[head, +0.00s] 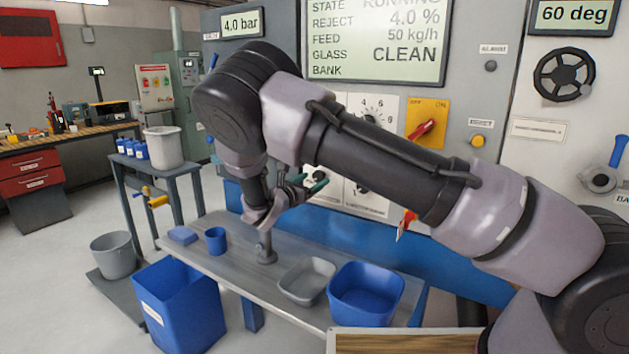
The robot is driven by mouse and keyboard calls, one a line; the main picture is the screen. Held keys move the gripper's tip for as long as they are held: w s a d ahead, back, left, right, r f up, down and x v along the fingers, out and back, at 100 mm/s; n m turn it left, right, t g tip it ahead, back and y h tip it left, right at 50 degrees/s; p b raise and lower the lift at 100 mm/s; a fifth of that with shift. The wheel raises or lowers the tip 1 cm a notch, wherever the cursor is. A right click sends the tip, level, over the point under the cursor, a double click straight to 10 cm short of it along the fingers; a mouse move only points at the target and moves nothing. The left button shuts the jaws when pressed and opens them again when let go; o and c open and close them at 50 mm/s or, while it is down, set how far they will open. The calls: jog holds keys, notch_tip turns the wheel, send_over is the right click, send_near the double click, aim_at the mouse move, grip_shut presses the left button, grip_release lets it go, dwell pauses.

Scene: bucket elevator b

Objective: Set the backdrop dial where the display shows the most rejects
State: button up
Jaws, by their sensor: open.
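The display (374,38) on the grey cabinet reads REJECT 4.0 %, FEED 50 kg/h, GLASS CLEAN; its STATE line is cut off at the top. Below it is a white dial panel (386,112) with a numbered scale showing 4, 6 and 8. My arm crosses this panel and hides much of it. A dark knob (362,189) shows low on the panel, beneath the arm. I cannot tell which dial is the backdrop dial, nor its setting. My gripper (310,183), with green fingertips, is open in front of the panel's lower left. I cannot tell whether it touches anything.
A yellow switch plate (427,122) with a red handle is right of the panel. A black handwheel (563,75) sits under a 60 deg readout (571,14). Below, a bench (215,263) holds a blue cup (215,240), a grey tray (306,281) and a blue tub (366,292).

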jog(key=shift+w+d, duration=0.35)
jog(key=shift+w, duration=0.2)
grip_shut()
